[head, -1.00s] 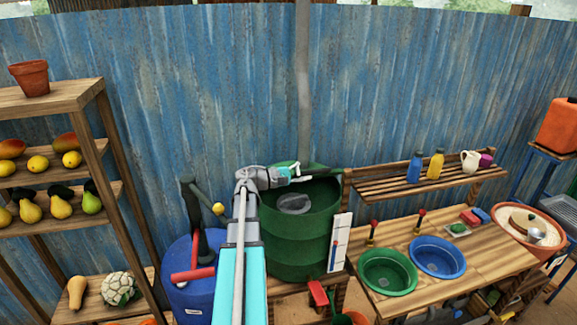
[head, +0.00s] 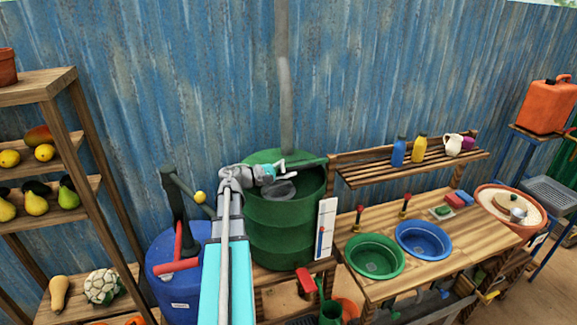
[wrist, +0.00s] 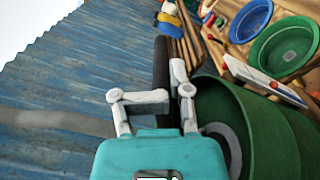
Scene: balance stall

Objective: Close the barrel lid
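The green barrel (head: 285,228) stands in the centre of the head view. Its top is open, and a grey round part (head: 281,191) shows inside. A green piece (head: 264,156), probably the lid, shows behind my gripper at the barrel's back rim, mostly hidden by the arm. My gripper (head: 281,168) is over the back left of the barrel mouth. In the wrist view my gripper (wrist: 172,82) has its fingers apart, and a dark bar-like edge (wrist: 160,62), perhaps the lid edge-on, is just beyond them. I cannot tell whether they touch it. The barrel (wrist: 265,125) is at the right.
A blue barrel (head: 172,290) with a red handle stands left of the green one. A bench (head: 440,240) with a green basin (head: 374,268) and a blue basin (head: 423,227) is at right. A grey pipe (head: 286,105) runs down the wall behind.

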